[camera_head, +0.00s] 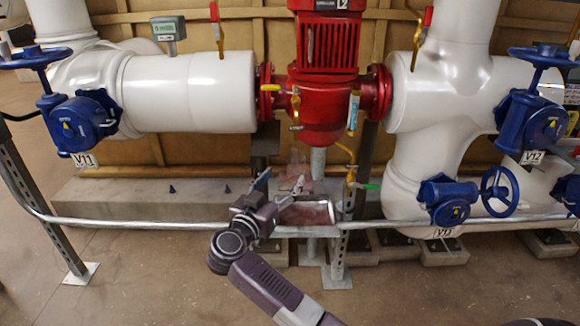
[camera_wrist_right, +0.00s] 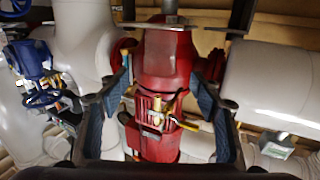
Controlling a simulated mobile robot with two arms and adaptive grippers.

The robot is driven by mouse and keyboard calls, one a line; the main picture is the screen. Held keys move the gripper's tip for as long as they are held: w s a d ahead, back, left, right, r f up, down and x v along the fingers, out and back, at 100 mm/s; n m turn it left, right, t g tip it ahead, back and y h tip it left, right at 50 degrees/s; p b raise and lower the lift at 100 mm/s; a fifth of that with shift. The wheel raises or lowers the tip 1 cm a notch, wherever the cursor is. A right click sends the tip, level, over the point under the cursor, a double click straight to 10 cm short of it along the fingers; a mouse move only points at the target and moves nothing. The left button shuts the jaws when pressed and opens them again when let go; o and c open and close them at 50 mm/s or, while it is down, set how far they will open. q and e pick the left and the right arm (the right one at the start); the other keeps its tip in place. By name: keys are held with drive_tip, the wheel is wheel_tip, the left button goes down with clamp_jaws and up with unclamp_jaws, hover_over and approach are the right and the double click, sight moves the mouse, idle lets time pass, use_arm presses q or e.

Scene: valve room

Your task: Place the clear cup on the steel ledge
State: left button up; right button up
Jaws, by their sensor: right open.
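The steel ledge (camera_head: 308,213) is a small shiny plate below the red pump in the head view. A faint see-through shape that looks like the clear cup (camera_head: 297,170) shows just above the ledge, by the fingertips of my right gripper; its outline is hard to make out, and I cannot tell whether it touches the ledge. My right gripper (camera_head: 279,185) is open at the ledge's left side. In the right wrist view its blue-padded fingers (camera_wrist_right: 165,100) are wide apart, with no cup clearly visible between them. My left gripper is not in view.
The red pump (camera_head: 323,108) stands behind and above the ledge. A horizontal steel rail (camera_head: 140,224) runs across the front. White pipes (camera_head: 185,92) and blue valves V11 (camera_head: 78,122), V12 (camera_head: 535,122) and another lower right (camera_head: 448,203) flank it. The floor in front is mostly clear.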

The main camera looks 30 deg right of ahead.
drive_tip(key=s+a+r+n+t+y, duration=0.1)
drive_tip(key=a+r+n+t+y, duration=0.3)
drive_tip(key=a+t, duration=0.25)
drive_tip(key=s+a+r+n+t+y, duration=0.1)
drive_tip(key=a+r+n+t+y, duration=0.25)
drive_tip(key=a+t, duration=0.35)
drive_tip(key=s+a+f+n+g+y, duration=0.3)
drive_tip(key=a+f+n+y, duration=0.15)
drive_tip(key=a+y, duration=0.3)
drive_tip(key=s+a+f+n+g+y, duration=0.3)
drive_tip(key=a+f+n+y, duration=0.1)
drive_tip(key=a+n+y, duration=0.3)
drive_tip(key=s+f+m+g, duration=0.1)
drive_tip(key=s+f+g, duration=0.7)
drive_tip(key=f, duration=0.8)
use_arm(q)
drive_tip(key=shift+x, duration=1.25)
use_arm(e)
drive_tip(key=s+d+f+m+g+h, duration=0.2)
drive_tip(key=s+d+f, duration=0.3)
drive_tip(key=s, duration=0.5)
drive_tip(key=s+d+f+m+g+h, duration=0.2)
drive_tip(key=s+d+f+g+h, duration=0.2)
drive_tip(key=s+d, duration=0.4)
wheel_tip(320, 180, down, 2)
drive_tip(key=shift+s+d+m+h, duration=0.2)
drive_tip(key=shift+s+m+h, duration=0.25)
drive_tip(key=shift+s, duration=0.4)
